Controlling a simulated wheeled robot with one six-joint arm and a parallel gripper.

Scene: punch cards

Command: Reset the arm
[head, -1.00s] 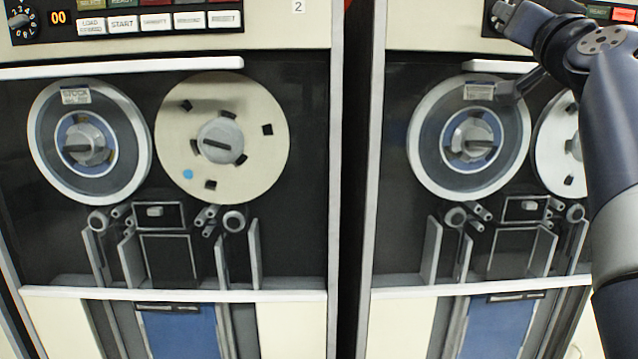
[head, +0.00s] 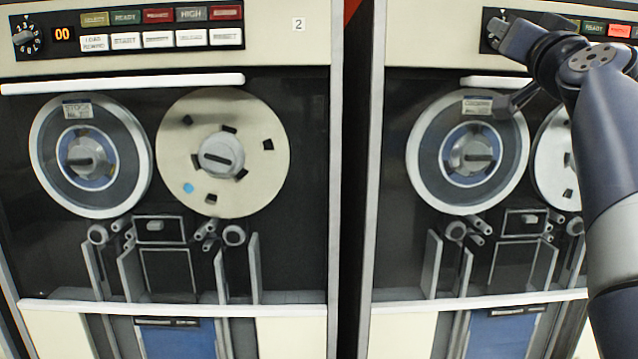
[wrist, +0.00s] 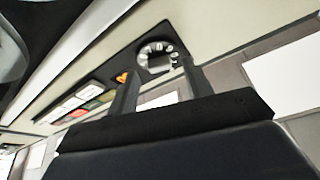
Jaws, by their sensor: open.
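My arm enters the head view from the right edge, bent at a dark joint near the top right. My gripper (head: 508,72) is at its left end, in front of the right tape cabinet's control panel (head: 488,45) and just above its left reel. In the wrist view my gripper (wrist: 157,90) shows two dark fingers standing apart with nothing between them. Beyond the fingertips is a round selector dial (wrist: 158,58) on the panel. I cannot tell whether a finger touches it.
The left cabinet has a grey reel (head: 50,150), a cream reel (head: 185,150) and a button panel (head: 150,27). The right cabinet has a grey reel (head: 425,150) and a partly hidden white reel (head: 550,160). A white ledge (head: 485,82) juts out below the right panel.

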